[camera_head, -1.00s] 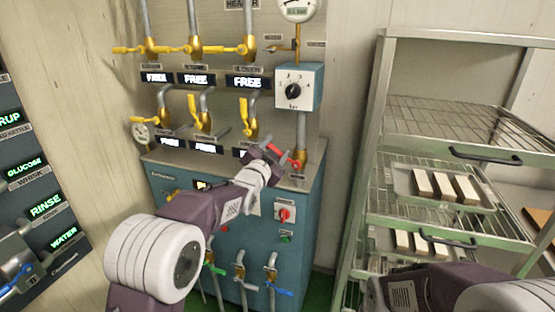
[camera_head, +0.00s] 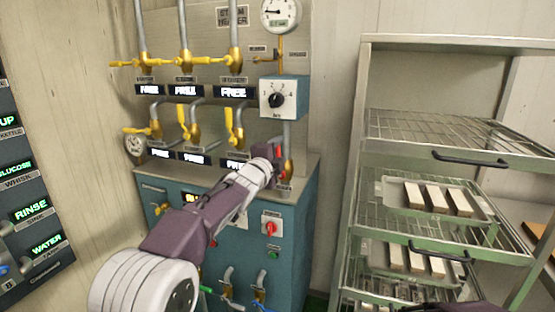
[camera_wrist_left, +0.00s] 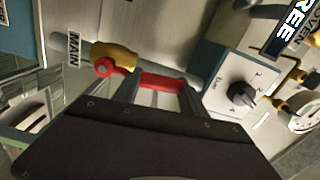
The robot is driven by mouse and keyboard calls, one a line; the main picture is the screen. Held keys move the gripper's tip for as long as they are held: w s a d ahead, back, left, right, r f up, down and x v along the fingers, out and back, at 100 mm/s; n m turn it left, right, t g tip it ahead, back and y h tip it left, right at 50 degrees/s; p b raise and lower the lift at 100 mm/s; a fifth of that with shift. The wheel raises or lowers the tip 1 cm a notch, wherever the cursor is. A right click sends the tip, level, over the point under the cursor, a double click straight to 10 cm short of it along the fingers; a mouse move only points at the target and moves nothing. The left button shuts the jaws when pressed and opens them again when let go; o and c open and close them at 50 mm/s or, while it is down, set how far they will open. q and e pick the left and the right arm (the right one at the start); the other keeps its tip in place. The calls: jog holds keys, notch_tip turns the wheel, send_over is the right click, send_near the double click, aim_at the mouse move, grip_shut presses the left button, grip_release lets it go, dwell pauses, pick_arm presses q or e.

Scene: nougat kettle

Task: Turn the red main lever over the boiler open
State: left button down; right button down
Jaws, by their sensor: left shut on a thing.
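The red main lever (camera_wrist_left: 163,80) sits on a brass valve (camera_wrist_left: 115,56) in a grey pipe labelled MAIN, in the left wrist view. It runs roughly along the pipe. My left gripper (camera_wrist_left: 158,88) is shut on the lever, with a finger on either side of it. In the head view my left gripper (camera_head: 274,158) is at the brass valve (camera_head: 288,170) above the teal boiler cabinet (camera_head: 303,225) and hides part of the lever. The lever looks close to upright there.
A dial box (camera_head: 284,98) and a pressure gauge (camera_head: 280,14) are just above the gripper. Yellow valve handles (camera_head: 229,122) and FREE displays are to its left. A rack (camera_head: 365,190) with trays of pale bars stands to the right.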

pick_arm(q)
jog(key=shift+s+d+f+m+b, duration=0.1)
jog(key=shift+s+d+m+b, duration=0.05)
jog(key=shift+d+m+b, duration=0.3)
dwell(0.3)
jog(key=c, duration=0.6)
grip_release()
jog(key=shift+c, duration=0.2)
jog(key=b+v, duration=0.2)
jog(key=v, duration=0.7)
jog(key=shift+b, duration=0.35)
